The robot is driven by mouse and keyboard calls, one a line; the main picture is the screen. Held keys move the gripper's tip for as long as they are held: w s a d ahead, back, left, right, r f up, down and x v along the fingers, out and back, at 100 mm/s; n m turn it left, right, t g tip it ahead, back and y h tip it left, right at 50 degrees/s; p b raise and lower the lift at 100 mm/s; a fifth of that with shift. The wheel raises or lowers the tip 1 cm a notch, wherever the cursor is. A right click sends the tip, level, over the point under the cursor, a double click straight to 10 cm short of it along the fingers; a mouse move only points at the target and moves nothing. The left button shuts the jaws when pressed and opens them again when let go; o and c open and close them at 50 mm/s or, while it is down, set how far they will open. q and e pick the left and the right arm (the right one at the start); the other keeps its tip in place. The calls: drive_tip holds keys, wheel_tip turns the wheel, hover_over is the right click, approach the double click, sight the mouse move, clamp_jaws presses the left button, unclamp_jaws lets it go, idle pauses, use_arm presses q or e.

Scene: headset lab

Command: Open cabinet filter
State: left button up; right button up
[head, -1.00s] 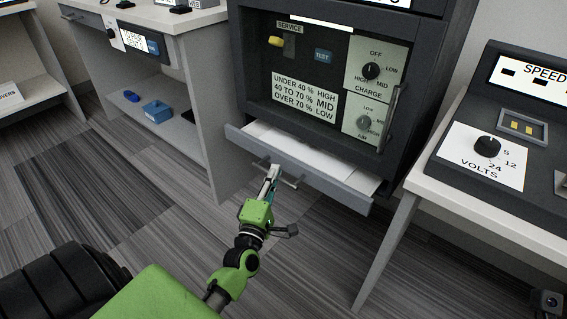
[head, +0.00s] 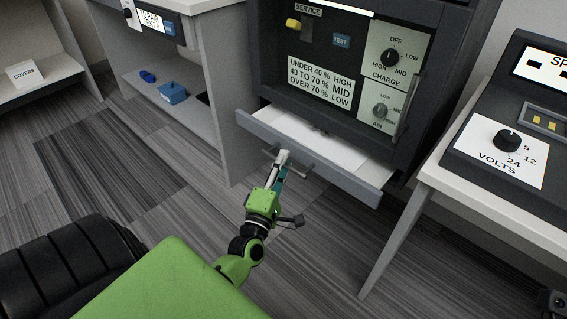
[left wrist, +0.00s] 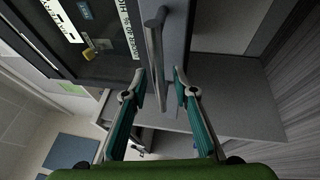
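My left gripper (head: 283,156) is at the handle's left part. In the left wrist view its two teal fingers (left wrist: 160,78) stand apart, either side of the bar, with gaps visible.
A table with a VOLTS dial (head: 508,140) stands close on the right. A COVERS sign (head: 25,74) is far left. Striped floor before the drawer is clear.

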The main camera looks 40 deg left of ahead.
use_arm(q)
drive_tip(key=v, duration=1.1)
drive_tip(key=shift+s+d, duration=0.15)
drive_tip(key=shift+s, duration=0.1)
drive_tip(key=shift+f, duration=0.15)
